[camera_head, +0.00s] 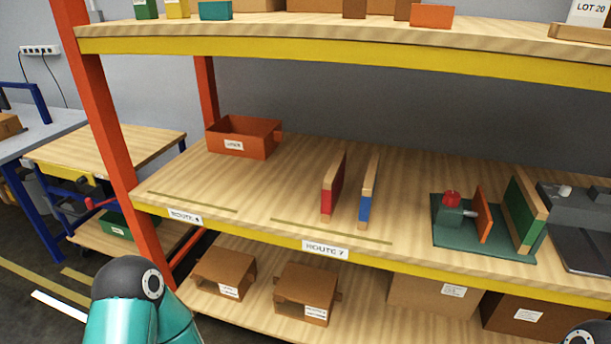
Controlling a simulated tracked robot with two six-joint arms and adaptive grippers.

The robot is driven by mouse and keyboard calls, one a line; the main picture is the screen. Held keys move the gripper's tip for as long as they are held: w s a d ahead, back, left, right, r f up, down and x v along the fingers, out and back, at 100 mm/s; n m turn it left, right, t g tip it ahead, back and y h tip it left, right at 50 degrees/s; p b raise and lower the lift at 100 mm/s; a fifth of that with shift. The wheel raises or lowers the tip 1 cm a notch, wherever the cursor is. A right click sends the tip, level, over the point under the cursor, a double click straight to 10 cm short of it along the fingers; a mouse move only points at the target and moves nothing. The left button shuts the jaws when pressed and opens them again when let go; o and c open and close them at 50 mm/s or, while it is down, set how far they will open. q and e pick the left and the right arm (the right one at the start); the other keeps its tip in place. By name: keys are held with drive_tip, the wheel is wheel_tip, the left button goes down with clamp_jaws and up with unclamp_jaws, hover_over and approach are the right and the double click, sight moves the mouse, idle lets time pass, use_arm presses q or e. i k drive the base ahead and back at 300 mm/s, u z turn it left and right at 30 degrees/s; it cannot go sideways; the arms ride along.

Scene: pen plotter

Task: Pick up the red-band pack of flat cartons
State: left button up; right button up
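The red-band pack of flat cartons (334,186) stands upright on edge on the middle shelf, above the ROUTE 7 label. It is thin and tan, with a red band on its front part. A similar pack with a blue band (365,207) stands just to its right, with a narrow gap between them. Neither gripper is in view. Only a teal and black part of my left arm shows at the bottom left, and a small dark part of mine shows at the bottom right corner.
An orange bin (243,137) sits at the back left of the middle shelf (285,200). A green fixture (480,245) with upright panels stands to the right. Cartons fill the lower shelf. The upper shelf (330,40) overhangs behind its yellow beam. An orange post (105,130) stands left.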

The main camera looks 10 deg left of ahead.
sight(334, 182)
drive_tip(key=z, duration=0.1)
drive_tip(key=i, duration=1)
drive_tip(key=z, duration=0.7)
